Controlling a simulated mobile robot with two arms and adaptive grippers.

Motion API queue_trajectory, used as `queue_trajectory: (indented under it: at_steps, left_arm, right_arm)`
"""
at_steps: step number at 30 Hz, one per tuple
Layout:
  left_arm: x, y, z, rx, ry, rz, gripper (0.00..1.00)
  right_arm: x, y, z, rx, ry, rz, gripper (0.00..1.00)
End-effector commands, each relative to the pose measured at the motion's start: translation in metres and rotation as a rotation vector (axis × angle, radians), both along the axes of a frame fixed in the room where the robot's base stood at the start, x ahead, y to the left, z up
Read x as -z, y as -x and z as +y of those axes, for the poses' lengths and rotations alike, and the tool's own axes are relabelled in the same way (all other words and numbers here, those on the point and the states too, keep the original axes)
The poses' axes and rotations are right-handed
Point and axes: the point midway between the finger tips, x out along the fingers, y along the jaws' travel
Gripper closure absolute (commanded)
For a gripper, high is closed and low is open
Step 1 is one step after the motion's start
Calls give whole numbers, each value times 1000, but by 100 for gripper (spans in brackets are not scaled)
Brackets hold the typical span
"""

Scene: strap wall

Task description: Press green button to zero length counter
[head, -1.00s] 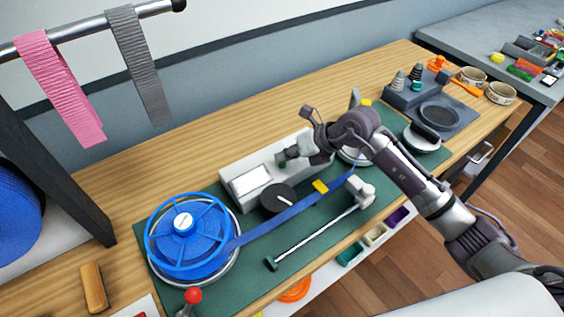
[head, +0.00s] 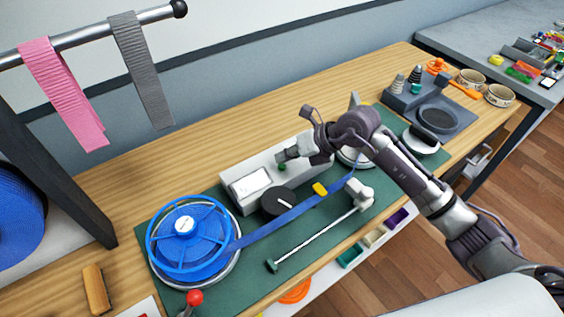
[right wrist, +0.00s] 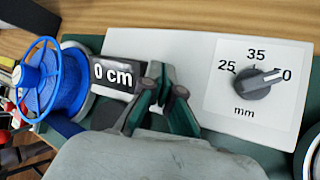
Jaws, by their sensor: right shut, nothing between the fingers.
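In the right wrist view the display (right wrist: 112,74) reads "0 cm". The small green button (head: 282,168) shows on the box to the right of the display. My right gripper (head: 284,156) is shut and empty, its tips just above and beside the button, seemingly apart from it. In the right wrist view the right gripper (right wrist: 158,92) covers the area right of the display, and I cannot make out the button there. My left gripper is out of view.
A blue strap reel (head: 188,240) stands left of the box, its strap running right past a black knob (head: 278,202). A dial (right wrist: 257,86) points near 50 mm. Pink (head: 65,95) and grey straps (head: 142,75) hang from a rail at upper left.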

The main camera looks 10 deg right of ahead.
Motion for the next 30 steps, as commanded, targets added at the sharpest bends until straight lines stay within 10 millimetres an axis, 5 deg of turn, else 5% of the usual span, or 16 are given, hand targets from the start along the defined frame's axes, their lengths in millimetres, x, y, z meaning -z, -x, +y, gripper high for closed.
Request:
queue_trajectory:
  at_steps: [14, 30]
  left_arm:
    - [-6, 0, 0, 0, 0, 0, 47]
    - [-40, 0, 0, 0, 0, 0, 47]
  right_arm:
    - [-8, 0, 0, 0, 0, -1, 100]
    - [-55, 0, 0, 0, -1, -1, 100]
